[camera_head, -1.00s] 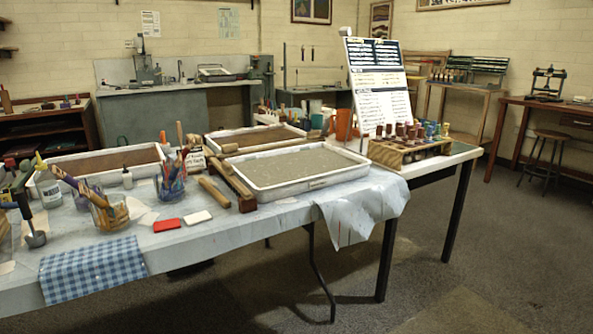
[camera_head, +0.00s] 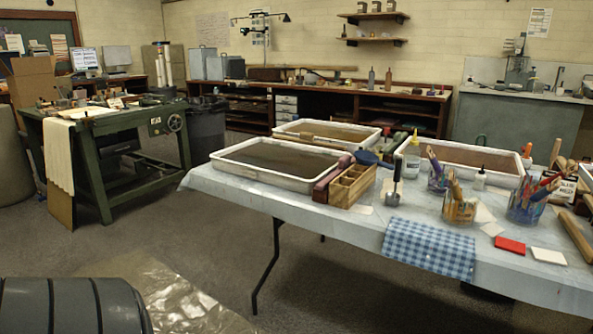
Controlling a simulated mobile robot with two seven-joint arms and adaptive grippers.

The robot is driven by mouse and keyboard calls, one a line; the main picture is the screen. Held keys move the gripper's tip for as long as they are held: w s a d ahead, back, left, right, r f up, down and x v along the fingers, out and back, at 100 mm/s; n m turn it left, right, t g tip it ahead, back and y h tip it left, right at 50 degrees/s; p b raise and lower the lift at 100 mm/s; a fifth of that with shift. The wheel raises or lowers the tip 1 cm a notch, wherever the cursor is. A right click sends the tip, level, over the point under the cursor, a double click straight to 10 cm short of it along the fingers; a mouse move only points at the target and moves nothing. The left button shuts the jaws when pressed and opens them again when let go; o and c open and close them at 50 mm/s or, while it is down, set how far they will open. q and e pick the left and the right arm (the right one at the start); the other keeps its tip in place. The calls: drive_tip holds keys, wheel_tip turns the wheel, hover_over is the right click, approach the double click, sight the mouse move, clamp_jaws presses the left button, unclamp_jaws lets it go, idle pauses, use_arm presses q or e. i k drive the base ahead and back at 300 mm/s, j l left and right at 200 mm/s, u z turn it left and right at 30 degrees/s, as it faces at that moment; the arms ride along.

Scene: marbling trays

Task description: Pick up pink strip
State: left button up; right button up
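I cannot make out a pink strip in the head view. A flat red block (camera_head: 510,246) lies near the front edge of the covered table (camera_head: 345,222), beside a flat white block (camera_head: 549,256). Neither of my grippers is in view.
The table holds shallow trays (camera_head: 228,177), a wooden divided box (camera_head: 352,186), jars of brushes (camera_head: 459,210) and a blue checked cloth (camera_head: 428,250). A green press table (camera_head: 92,124) stands at the left. Open floor (camera_head: 195,235) lies between the two tables.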

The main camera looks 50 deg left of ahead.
sight(346, 161)
drive_tip(key=u, duration=1.3)
drive_tip(key=i+j, duration=0.1)
drive_tip(key=i+u, duration=0.05)
drive_tip(key=i, duration=0.05)
